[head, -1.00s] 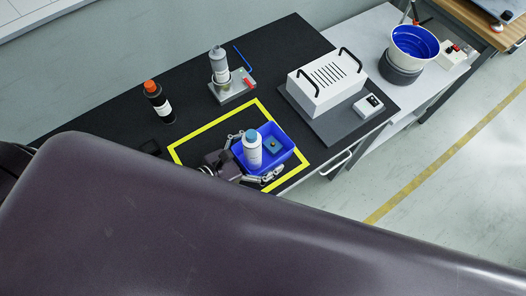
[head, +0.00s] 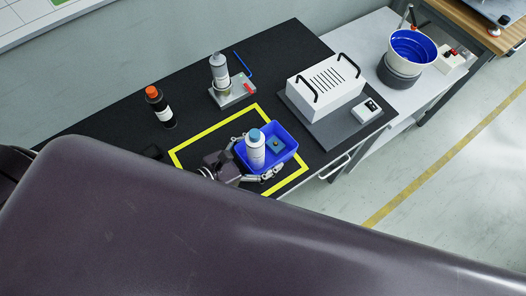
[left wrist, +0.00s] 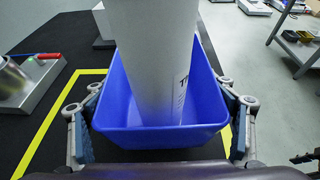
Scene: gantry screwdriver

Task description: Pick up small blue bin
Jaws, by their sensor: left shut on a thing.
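The small blue bin (head: 284,141) is within the yellow taped square on the black bench top in the head view. It holds a white bottle with a blue cap (head: 256,150) and a small dark teal piece (head: 276,146). My left gripper (head: 254,158) is shut on the bin, with one finger at each side. In the left wrist view the fingers of my left gripper (left wrist: 162,130) flank the bin (left wrist: 160,139), and the bottle (left wrist: 155,60) fills much of it. Whether the bin's underside touches the bench is hard to tell. My right gripper is not in view.
A black bottle with an orange cap (head: 160,107) stands left of the yellow tape (head: 216,128). A grey bottle on a metal stand (head: 232,92) is behind. A white vented box (head: 325,86) stands to the right, with a small control box (head: 369,110) beside it.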

